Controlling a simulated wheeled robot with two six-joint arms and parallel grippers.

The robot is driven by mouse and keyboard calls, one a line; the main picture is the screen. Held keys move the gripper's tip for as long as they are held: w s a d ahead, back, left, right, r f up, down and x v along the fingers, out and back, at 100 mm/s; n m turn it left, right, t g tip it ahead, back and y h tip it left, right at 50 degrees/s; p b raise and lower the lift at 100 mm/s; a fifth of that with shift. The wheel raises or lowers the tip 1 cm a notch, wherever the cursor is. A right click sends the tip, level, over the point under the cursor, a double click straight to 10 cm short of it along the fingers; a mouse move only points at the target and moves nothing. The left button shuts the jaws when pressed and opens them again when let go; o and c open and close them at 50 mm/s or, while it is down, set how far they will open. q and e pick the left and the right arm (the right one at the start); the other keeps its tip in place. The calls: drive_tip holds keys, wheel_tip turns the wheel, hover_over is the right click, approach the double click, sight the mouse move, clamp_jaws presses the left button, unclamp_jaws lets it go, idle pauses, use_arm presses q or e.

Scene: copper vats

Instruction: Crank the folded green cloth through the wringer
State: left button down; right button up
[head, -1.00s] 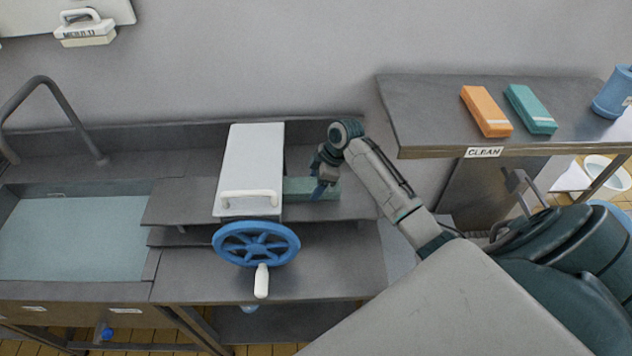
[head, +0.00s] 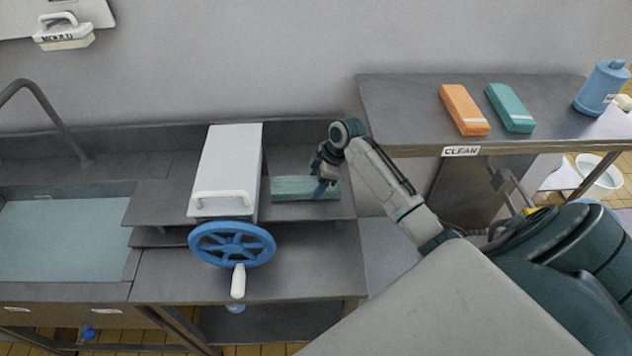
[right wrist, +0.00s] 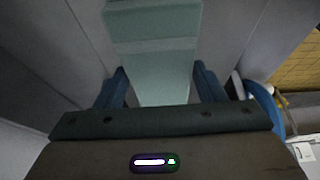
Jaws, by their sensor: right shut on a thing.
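The wringer (head: 228,160) is a white box with a front handle, standing on the metal counter. Its blue crank wheel (head: 232,244) has a white knob (head: 238,282) that points down. The folded green cloth (head: 290,189) lies level just right of the wringer, with a narrow gap between them. My right gripper (head: 325,182) is shut on the cloth's right end. In the right wrist view the cloth (right wrist: 152,60) runs away from between the two blue fingers. My left gripper is not in view.
A sink basin (head: 60,240) of water is at the left, with a tap (head: 45,110). A shelf marked CLEAN (head: 390,100) at the right holds an orange block (head: 464,110), a teal block (head: 509,107) and a blue canister (head: 603,88). The counter's front right is bare.

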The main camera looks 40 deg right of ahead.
sight(310, 187)
drive_tip(key=shift+w+a, duration=0.1)
drive_tip(key=shift+a, duration=0.05)
drive_tip(key=o, duration=1.2)
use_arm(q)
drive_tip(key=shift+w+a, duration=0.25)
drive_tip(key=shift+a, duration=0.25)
use_arm(e)
drive_tip(key=shift+o, duration=0.2)
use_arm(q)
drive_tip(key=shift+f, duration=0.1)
use_arm(e)
drive_tip(key=shift+r+b, duration=0.2)
drive_tip(key=shift+b, duration=0.15)
drive_tip(key=r+b, duration=0.1)
drive_tip(key=s+r+b, duration=0.1)
drive_tip(key=shift+a+r+b, duration=0.3)
drive_tip(key=shift+r+b, duration=0.05)
use_arm(q)
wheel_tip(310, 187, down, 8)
drive_tip(key=b, duration=0.5)
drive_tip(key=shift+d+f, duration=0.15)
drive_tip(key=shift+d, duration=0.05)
use_arm(e)
drive_tip(key=s+a+r, duration=0.2)
drive_tip(key=s+a, duration=0.6)
drive_tip(key=s, duration=0.4)
drive_tip(key=shift+s, duration=0.3)
